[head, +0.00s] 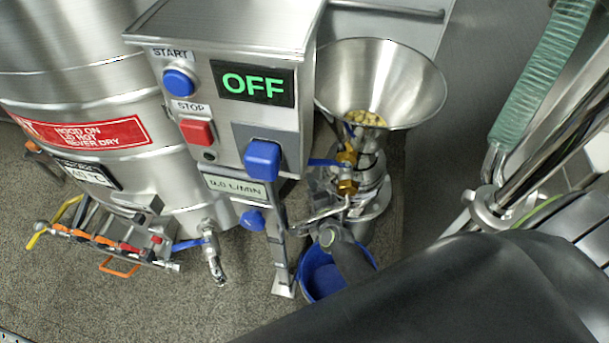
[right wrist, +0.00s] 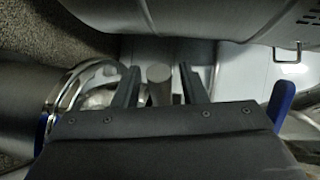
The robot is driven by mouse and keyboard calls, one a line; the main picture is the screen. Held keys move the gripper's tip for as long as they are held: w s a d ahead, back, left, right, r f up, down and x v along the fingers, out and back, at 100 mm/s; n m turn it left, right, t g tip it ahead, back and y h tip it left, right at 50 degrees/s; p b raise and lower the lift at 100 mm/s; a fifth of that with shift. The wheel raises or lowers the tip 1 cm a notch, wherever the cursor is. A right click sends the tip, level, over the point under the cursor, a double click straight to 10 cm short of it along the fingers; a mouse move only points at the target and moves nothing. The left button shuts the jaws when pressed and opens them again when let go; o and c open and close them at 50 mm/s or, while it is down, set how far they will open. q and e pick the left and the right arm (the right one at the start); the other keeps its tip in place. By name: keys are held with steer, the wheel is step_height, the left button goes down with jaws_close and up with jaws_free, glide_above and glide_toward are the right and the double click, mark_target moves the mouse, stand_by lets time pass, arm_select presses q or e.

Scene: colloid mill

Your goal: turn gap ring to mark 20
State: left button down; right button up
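The mill's steel body (head: 370,190) stands below the hopper, and a broad polished ring-like band (head: 378,208) shows around its lower part. I cannot read any marks or the 20 on it. My right arm reaches in from the lower right and covers part of this area. In the right wrist view, my right gripper (right wrist: 158,68) is open, one finger to each side of a grey metal peg (right wrist: 159,92). Gaps show between peg and fingers; I cannot tell how deep the peg sits. My left gripper is not in view.
A steel hopper (head: 385,80) holds pale pieces. The control box (head: 235,45) reads OFF. A blue bucket (head: 318,278) stands below, beside my arm. A blue-handled valve (head: 342,165) and a thin steel support (head: 280,240) are close by. A large tank (head: 75,75) stands left.

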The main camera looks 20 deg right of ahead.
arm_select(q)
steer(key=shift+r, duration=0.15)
arm_select(e)
steer(key=shift+w, duration=0.35)
jaws_close()
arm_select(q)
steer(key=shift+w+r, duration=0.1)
